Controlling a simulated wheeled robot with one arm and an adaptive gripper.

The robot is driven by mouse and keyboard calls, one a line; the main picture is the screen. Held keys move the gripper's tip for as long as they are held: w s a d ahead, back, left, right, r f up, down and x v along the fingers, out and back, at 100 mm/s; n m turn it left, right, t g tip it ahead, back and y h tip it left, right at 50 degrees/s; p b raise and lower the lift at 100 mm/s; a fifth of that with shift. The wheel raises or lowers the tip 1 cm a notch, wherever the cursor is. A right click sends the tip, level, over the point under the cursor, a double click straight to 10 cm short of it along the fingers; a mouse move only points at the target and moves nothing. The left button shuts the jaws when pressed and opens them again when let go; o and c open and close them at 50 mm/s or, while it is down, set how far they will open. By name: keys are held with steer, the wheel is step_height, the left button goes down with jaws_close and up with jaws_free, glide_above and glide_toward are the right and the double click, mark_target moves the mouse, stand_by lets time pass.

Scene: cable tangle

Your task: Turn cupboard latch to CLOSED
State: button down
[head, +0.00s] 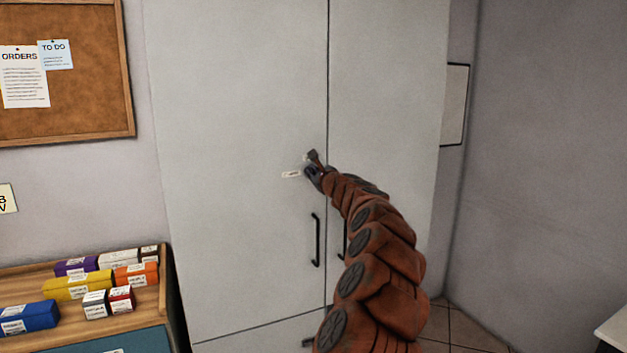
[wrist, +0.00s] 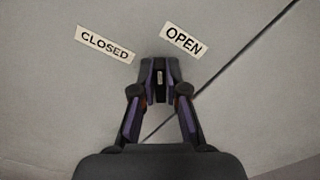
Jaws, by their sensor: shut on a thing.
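The tall pale-grey cupboard (head: 240,100) fills the middle of the head view, both doors shut. My gripper (head: 314,168) is at its left door, close to the seam. In the wrist view my gripper (wrist: 160,80) is shut on the latch (wrist: 159,78), of which only a small piece shows between the fingertips. The CLOSED label (wrist: 104,44) is up and left of the fingertips. The OPEN label (wrist: 184,40) is just above and right, the nearer of the two. The fingers hide most of the latch, so I cannot tell its exact angle.
A dark vertical door handle (head: 316,240) is below my gripper on the left door. A shelf unit (head: 152,300) with several coloured boxes stands at the lower left. A cork board (head: 90,110) hangs on the left wall. Some tiled floor (head: 455,325) is clear at the lower right.

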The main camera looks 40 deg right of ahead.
steer(key=shift+w+a+f+n+b, duration=0.1)
steer(key=shift+f+n+b, duration=0.1)
steer(key=shift+n+b, duration=1.5)
steer(key=shift+s+a+f+n+b, duration=0.1)
steer(key=shift+f+n+b, duration=0.05)
steer(key=shift+n+b, duration=1.55)
steer(key=shift+w+a+f+n+b, duration=0.1)
steer(key=shift+f+n+b, duration=0.1)
steer(key=shift+n+b, duration=1.5)
steer(key=shift+n+p, duration=0.35)
steer(key=shift+n, duration=0.25)
steer(key=c, duration=1.2)
jaws_free()
steer(key=shift+r, duration=0.1)
